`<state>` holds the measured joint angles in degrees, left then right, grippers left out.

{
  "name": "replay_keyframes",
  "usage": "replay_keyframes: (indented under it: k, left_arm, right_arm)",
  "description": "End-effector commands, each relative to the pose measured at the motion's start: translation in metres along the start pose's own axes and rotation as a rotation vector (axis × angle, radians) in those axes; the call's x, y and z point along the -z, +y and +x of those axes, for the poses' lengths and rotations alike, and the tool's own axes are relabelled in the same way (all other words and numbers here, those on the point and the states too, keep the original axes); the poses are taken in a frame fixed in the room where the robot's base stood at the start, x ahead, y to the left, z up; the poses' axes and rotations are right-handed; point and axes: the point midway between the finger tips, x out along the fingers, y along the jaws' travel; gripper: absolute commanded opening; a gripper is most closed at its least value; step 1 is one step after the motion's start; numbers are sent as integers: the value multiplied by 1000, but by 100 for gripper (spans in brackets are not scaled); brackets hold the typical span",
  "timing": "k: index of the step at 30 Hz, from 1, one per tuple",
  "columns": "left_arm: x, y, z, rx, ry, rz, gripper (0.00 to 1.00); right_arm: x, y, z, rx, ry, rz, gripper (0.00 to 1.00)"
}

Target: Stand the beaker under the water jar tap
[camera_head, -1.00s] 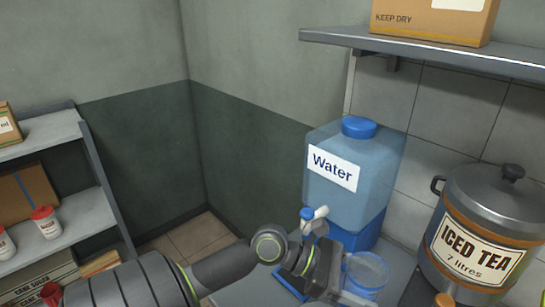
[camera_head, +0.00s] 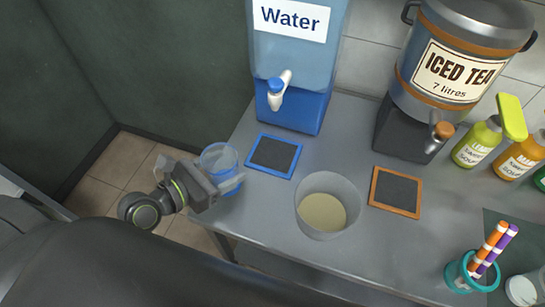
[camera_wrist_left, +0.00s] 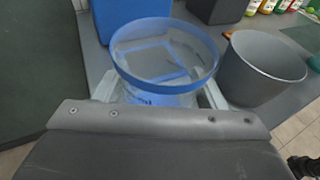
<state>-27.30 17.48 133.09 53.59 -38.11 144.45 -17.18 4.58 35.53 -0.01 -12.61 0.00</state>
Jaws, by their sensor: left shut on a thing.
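The water jar (camera_head: 290,60) stands on a blue base at the back of the counter, with a white and blue tap (camera_head: 279,90) on its front. A blue-framed dark mat (camera_head: 273,156) lies on the counter below the tap. The clear beaker with a blue rim (camera_head: 219,158) is left of the mat, at the counter's left edge. My left gripper (camera_head: 224,185) is shut on the beaker, which looks upright; it fills the left wrist view (camera_wrist_left: 165,55) between the fingers. Whether its bottom touches the counter is hidden. My right gripper is not in view.
A clear bin with beige contents (camera_head: 326,205) stands right of the blue mat. The iced tea urn (camera_head: 455,55), an orange-framed mat (camera_head: 396,191), syrup bottles (camera_head: 478,143) and a teal cup of straws (camera_head: 470,272) are further right. Bare counter (camera_head: 262,205) lies in front of the blue mat.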

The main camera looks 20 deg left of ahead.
Motion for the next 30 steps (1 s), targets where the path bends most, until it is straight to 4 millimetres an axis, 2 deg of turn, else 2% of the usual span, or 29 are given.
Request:
replay_keyframes:
  k: [1,3,8,24,30]
  left_arm:
    - [10,-1,-2,-25,3,-8,37]
    - [16,0,-4,-49,6,-10,37]
    - [14,1,7,-69,4,-9,37]
    - [-22,9,125,-63,7,-10,37]
    - [-31,11,159,-64,9,-9,37]
  right_arm:
    - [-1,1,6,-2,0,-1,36]
    - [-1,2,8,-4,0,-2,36]
    - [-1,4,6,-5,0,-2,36]
    - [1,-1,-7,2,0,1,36]
    - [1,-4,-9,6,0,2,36]
